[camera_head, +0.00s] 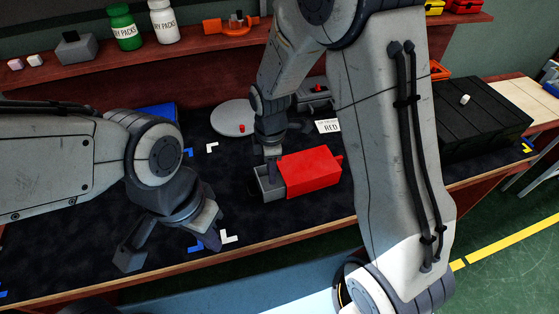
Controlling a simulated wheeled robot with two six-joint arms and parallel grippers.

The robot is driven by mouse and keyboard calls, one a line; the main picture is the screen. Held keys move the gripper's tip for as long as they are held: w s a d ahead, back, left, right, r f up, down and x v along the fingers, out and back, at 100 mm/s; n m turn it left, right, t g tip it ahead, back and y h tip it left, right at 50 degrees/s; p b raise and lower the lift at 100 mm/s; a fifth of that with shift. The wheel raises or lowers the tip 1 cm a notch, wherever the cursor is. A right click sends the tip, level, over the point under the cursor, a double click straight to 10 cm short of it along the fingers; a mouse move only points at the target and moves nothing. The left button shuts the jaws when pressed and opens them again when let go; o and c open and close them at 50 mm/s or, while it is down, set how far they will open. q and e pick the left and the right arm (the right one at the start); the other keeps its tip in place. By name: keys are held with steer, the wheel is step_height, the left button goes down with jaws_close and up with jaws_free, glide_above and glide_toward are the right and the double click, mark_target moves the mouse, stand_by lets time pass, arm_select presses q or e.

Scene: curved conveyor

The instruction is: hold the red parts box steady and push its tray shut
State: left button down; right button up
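The red parts box (311,173) lies on the dark mat near the middle, with a small red knob at its right end. Its grey tray (270,190) sticks out of the left end, so the tray is partly open. My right gripper (272,168) points down at the tray, over or just inside it; its fingertips are partly hidden, and I cannot tell whether they touch the tray. My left gripper (172,248) is low over the mat to the left of the box, apart from it, with its fingers spread and nothing seen between them.
A round grey plate (231,118) and a card reading RED (329,127) lie behind the box. A black crate (474,118) stands to the right. Blue and white corner marks (229,237) lie near my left gripper. A shelf with bottles (125,27) runs along the back.

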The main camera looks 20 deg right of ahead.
steer(key=n, duration=0.2)
glide_above(280, 198)
step_height(280, 198, down, 5)
steer(key=shift+w+d+r, duration=0.1)
steer(key=shift+r, duration=0.05)
step_height(280, 198, down, 10)
steer(key=shift+f+p, duration=0.15)
steer(key=shift+p, duration=0.35)
jaws_close()
stand_by(3.3)
